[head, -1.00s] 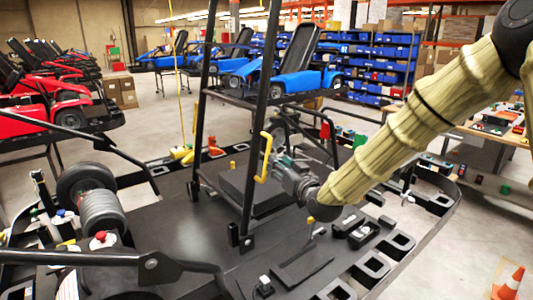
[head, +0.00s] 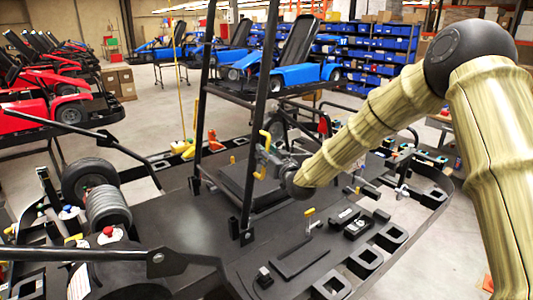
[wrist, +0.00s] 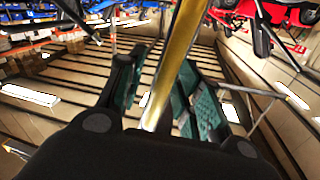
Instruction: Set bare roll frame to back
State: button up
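The bare roll frame is a black tube frame (head: 259,120) standing nearly upright on the dark deck, its near post's foot at a bracket. A yellow handle (head: 263,166) sticks out from the near post. My gripper (head: 268,158) is at this handle, reaching in from the right. In the wrist view, the yellow handle bar (wrist: 181,50) runs between the green fingers of my gripper (wrist: 160,95). Gaps show on both sides of the bar, so the fingers look open around it. Whether a finger touches the bar is hard to tell.
The black deck (head: 215,245) has rectangular slots and small fittings along its right edge. Dark wheels (head: 105,207) and a black bar (head: 80,255) stand at left. A blue kart (head: 295,75) sits behind the frame; red karts (head: 60,95) stand far left.

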jog(key=shift+s+r, duration=0.2)
jog(key=shift+s, duration=0.05)
grip_shut()
